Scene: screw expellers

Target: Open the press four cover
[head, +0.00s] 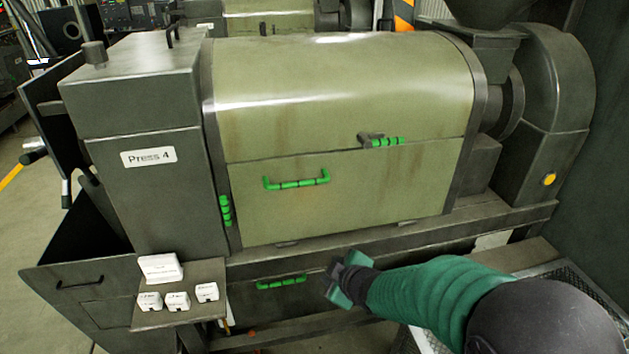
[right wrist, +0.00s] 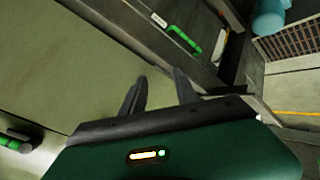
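The press four cover (head: 345,85) is a curved olive-green housing beside the "Press 4" label (head: 148,157); it sits closed. Below it is a flat olive panel (head: 350,205) with a green bar handle (head: 296,181). A green-gripped latch (head: 385,142) sits at the seam, and a green upright grip (head: 226,211) at the panel's left edge. My right gripper (head: 343,278) is in front of the press, below the panel, apart from the handles. In the right wrist view its fingers (right wrist: 158,88) are spread and empty, with a green handle (right wrist: 185,38) beyond them. My left gripper is out of view.
A lower green handle (head: 281,282) is on the base just left of my right gripper. A small shelf (head: 205,270) with white labelled boxes juts out at the lower left. A metal grating (head: 585,285) is at the lower right.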

